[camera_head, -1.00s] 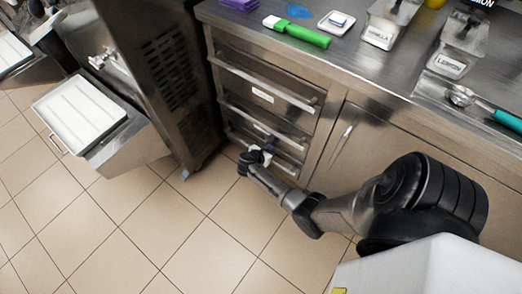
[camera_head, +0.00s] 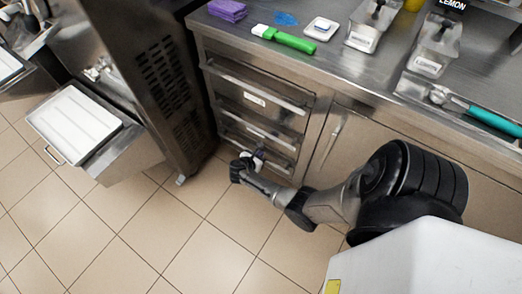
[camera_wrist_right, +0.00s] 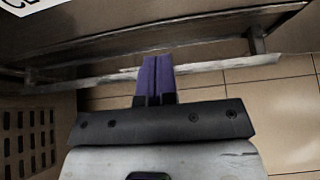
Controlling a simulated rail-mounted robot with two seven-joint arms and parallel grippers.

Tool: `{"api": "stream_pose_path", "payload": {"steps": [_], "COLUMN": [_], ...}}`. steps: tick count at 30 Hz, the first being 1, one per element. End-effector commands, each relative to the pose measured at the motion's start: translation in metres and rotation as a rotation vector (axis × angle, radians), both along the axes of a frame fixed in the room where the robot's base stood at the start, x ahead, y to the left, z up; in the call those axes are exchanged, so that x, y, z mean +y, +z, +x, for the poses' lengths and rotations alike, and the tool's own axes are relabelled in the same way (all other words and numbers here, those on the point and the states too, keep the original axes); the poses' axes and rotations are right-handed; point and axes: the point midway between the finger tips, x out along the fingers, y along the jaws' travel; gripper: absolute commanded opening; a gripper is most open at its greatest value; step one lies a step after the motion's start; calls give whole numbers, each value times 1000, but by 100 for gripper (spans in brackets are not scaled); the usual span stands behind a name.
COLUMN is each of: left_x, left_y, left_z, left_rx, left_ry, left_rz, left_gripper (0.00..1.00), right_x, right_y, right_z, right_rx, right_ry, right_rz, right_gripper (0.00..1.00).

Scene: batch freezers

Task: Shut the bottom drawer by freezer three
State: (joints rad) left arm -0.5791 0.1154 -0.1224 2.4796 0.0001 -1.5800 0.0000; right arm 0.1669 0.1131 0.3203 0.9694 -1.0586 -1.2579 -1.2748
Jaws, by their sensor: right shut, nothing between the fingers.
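The bottom drawer (camera_head: 282,158) is the lowest of three steel drawers under the counter, beside the freezer. It looks nearly flush with the cabinet, but I cannot tell if a small gap remains. My right gripper (camera_head: 259,154) is low in front of it, close to its bar handle. In the right wrist view my purple fingers (camera_wrist_right: 156,76) are shut and empty. Their tips overlap a long drawer handle (camera_wrist_right: 215,65) in the picture; whether they touch it is unclear. My left gripper is not in view.
The freezer (camera_head: 165,75) stands left of the drawers, with a white tray (camera_head: 80,119) on its front ledge. The counter (camera_head: 330,62) above holds a green-handled tool (camera_head: 288,40) and several tubs. Tiled floor (camera_head: 160,235) in front is clear.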

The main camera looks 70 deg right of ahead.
Motion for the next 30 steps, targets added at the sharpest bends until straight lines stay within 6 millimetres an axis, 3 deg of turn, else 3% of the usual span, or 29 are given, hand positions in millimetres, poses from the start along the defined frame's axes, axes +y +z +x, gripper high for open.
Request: {"api": "stream_pose_path", "payload": {"steps": [3,12,19,30], "left_x": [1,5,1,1], "left_y": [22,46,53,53], "left_z": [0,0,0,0], "left_rx": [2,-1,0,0], "left_ry": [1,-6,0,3], "left_rz": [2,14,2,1], "left_gripper": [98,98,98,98], "right_x": [26,69,85,88], "right_y": [20,43,49,50], "right_z": [7,16,20,21], "right_rx": [-1,-1,-2,-11], "right_ry": [4,3,4,-2], "right_rz": [3,2,2,-2], "right_gripper": [0,0,0,0]}}
